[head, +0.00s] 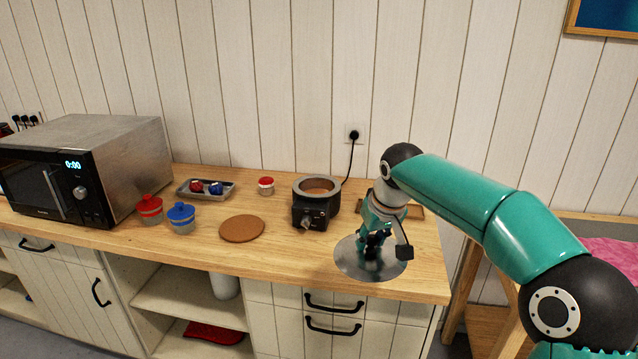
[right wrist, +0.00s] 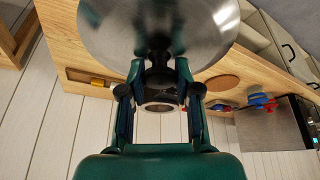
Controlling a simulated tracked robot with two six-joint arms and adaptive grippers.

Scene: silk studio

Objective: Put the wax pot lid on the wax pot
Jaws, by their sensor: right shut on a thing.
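The wax pot lid (head: 352,262) is a round, shiny silver disc at the front right of the counter in the head view. My right gripper (head: 374,250) is shut on its middle, where the grip hides the handle. The lid fills the top of the right wrist view (right wrist: 110,25) and looks roughly level; its height over the counter is hard to judge. The wax pot (head: 316,187) is dark with a grey rim, open on top, and stands behind and left of the lid. It shows partly between my fingers in the right wrist view (right wrist: 158,107). My left gripper is out of view.
A round brown mat (head: 242,229) lies left of the pot. Red (head: 150,210) and blue (head: 181,219) lidded jars stand before a microwave (head: 90,165). A small red-topped jar (head: 266,186) and a grey tray (head: 205,190) sit behind. A cord runs from pot to wall.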

